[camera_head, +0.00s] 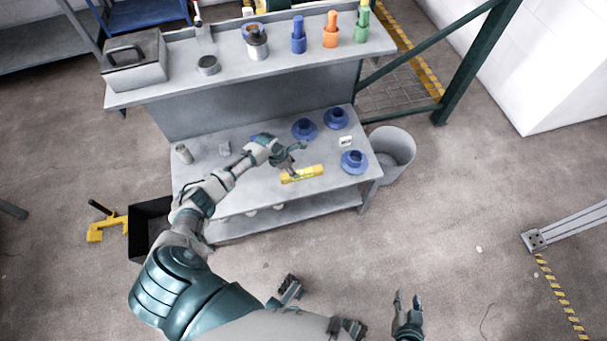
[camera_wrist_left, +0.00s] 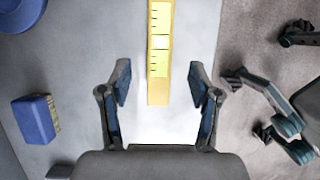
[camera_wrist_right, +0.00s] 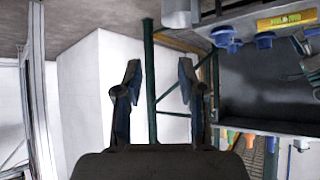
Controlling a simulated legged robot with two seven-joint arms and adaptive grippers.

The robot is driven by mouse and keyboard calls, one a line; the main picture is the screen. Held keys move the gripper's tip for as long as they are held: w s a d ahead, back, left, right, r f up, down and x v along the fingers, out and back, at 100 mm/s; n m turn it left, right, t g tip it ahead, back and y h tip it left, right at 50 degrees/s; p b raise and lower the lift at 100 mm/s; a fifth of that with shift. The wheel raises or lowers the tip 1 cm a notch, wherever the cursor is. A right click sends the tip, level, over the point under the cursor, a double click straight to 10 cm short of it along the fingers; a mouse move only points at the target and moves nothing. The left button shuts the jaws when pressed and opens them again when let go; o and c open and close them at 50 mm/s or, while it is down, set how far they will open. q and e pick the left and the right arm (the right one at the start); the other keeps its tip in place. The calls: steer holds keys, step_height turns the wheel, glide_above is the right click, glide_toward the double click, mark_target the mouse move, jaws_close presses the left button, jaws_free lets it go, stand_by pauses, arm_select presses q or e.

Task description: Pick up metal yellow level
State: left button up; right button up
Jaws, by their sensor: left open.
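The yellow metal level (camera_head: 311,172) lies flat near the front edge of the grey workbench (camera_head: 236,192). My left gripper (camera_head: 297,160) is open and empty, just above and behind the level. In the left wrist view the level (camera_wrist_left: 159,50) points lengthwise into the gap between the two spread fingers, its near end reaching between the fingertips, with no finger touching it. My right gripper (camera_head: 408,297) is away from the bench at the lower right; its fingers stand apart and empty in the right wrist view (camera_wrist_right: 157,75). The level (camera_wrist_right: 287,20) also shows there.
Blue flanged parts (camera_head: 353,161) stand right of and behind the level. The upper shelf (camera_head: 290,66) holds a metal toolbox (camera_head: 135,62) and bottles. A grey bin (camera_head: 391,155) stands right of the bench.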

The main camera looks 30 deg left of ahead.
mark_target(301, 172)
arm_select(q)
steer(key=shift+b+x, duration=0.3)
steer(key=shift+x, duration=0.65)
steer(key=shift+w+d+f+b, duration=0.1)
steer(key=shift+w+f+b, duration=0.05)
steer(key=shift+f+b, duration=0.15)
steer(key=b+x, duration=0.2)
steer(key=x, duration=0.2)
steer(key=shift+w+d+b, duration=0.25)
steer(key=shift+b, duration=0.15)
steer(key=shift+w+d+f, duration=0.1)
steer(key=shift+w, duration=0.05)
jaws_close()
arm_select(e)
steer(key=w+a+r+t+y, duration=0.2)
steer(key=w+a+r+t, duration=0.1)
steer(key=w+r+t, duration=0.3)
step_height(301, 172, up, 4)
steer(key=t, duration=0.2)
steer(key=shift+t+y, duration=0.3)
steer(key=shift+t, duration=0.1)
